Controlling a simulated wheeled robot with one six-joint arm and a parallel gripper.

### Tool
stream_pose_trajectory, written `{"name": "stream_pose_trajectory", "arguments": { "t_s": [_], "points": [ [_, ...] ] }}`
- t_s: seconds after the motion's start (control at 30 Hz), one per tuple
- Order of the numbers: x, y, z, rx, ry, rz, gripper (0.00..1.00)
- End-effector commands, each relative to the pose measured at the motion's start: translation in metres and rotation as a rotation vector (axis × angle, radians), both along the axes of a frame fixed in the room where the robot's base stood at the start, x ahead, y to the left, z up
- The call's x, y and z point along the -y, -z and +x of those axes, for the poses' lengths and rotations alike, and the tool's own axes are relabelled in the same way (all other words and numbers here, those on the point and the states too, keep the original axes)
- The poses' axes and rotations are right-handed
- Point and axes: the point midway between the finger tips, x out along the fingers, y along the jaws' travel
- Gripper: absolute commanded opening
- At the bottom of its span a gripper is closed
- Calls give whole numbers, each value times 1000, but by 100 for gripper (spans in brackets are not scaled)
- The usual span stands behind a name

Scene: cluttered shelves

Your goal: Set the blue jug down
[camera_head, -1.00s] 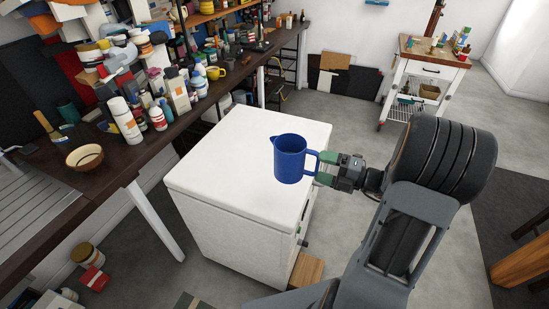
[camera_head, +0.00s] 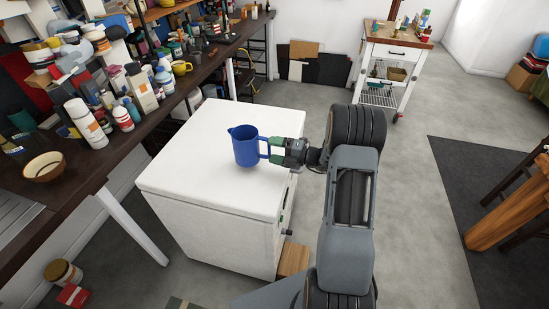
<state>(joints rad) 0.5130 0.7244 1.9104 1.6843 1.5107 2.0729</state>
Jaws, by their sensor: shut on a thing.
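The blue jug (camera_head: 246,147) is upright in the middle of the view, over the right part of a white cabinet top (camera_head: 190,165). Its spout points left and its handle points right. My gripper (camera_head: 275,148) comes in from the right and is shut on the jug's handle. I cannot tell for certain whether the jug's base touches the top or hangs just above it. My arm fills the area to the right of the cabinet.
A dark workbench (camera_head: 110,150) on the left is crowded with bottles, cans and a yellow mug (camera_head: 181,68). A wooden bowl (camera_head: 44,167) sits at its near end. The cabinet top around the jug is clear. A white cart (camera_head: 393,60) stands at the back right.

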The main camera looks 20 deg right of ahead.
Motion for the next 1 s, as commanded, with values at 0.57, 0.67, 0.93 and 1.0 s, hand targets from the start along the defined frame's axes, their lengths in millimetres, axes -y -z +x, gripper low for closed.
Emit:
{"name": "stream_pose_trajectory", "arguments": {
  "t_s": [0.57, 0.67, 0.93, 1.0],
  "points": [
    [0, 30, 0, 2, -1, 1, 40],
    [0, 32, 0, 1, -1, 2, 40],
    [0, 34, 0, -1, -1, 1, 98],
    [0, 34, 0, -1, -1, 0, 100]
  ]
}}
